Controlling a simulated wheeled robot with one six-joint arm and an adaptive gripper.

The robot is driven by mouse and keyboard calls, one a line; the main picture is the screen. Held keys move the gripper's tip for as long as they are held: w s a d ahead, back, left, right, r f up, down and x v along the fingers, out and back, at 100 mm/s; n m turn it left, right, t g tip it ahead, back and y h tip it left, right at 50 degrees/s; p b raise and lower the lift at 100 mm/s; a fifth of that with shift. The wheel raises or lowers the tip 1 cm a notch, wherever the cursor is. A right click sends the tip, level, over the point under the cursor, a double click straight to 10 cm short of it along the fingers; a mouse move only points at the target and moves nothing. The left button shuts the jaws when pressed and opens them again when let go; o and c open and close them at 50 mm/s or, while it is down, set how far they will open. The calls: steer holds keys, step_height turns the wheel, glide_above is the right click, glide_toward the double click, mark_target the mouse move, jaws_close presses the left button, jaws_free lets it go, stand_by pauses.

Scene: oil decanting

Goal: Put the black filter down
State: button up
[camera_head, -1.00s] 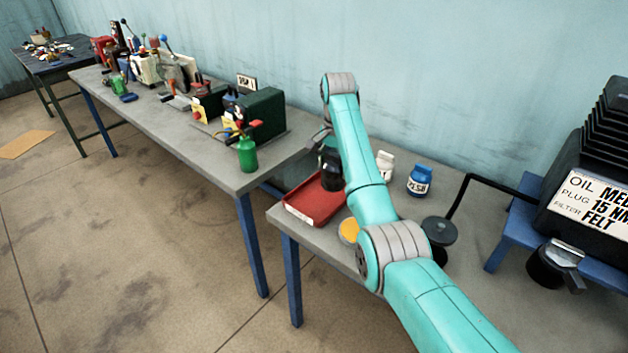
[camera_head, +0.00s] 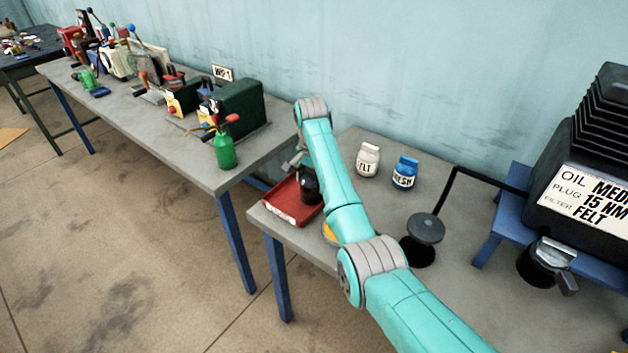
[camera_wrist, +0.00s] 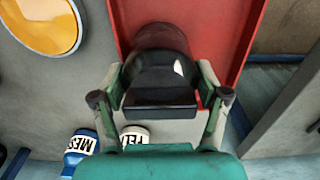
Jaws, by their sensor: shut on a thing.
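The black filter (camera_wrist: 160,75) is between the fingers of my gripper (camera_wrist: 161,103) in the wrist view, and the fingers are shut on it. The red tray (camera_wrist: 215,22) lies under and around the filter in that view. In the head view the filter (camera_head: 309,187) shows as a dark shape over the right part of the red tray (camera_head: 284,205). My arm hides part of it, and my gripper (camera_head: 298,163) shows only in part beside it. I cannot tell whether the filter touches the tray floor.
A white bottle (camera_head: 368,160) and a blue bottle (camera_head: 405,173) stand right of my arm. A yellow-orange round thing (camera_wrist: 42,20) is near the tray. A black round stand (camera_head: 424,235) and the oil machine (camera_head: 590,190) are farther right. A green bottle (camera_head: 224,151) stands on the left bench.

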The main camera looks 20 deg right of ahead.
steer(key=shift+f, duration=0.15)
steer(key=shift+f, duration=0.1)
steer(key=o, duration=1.4)
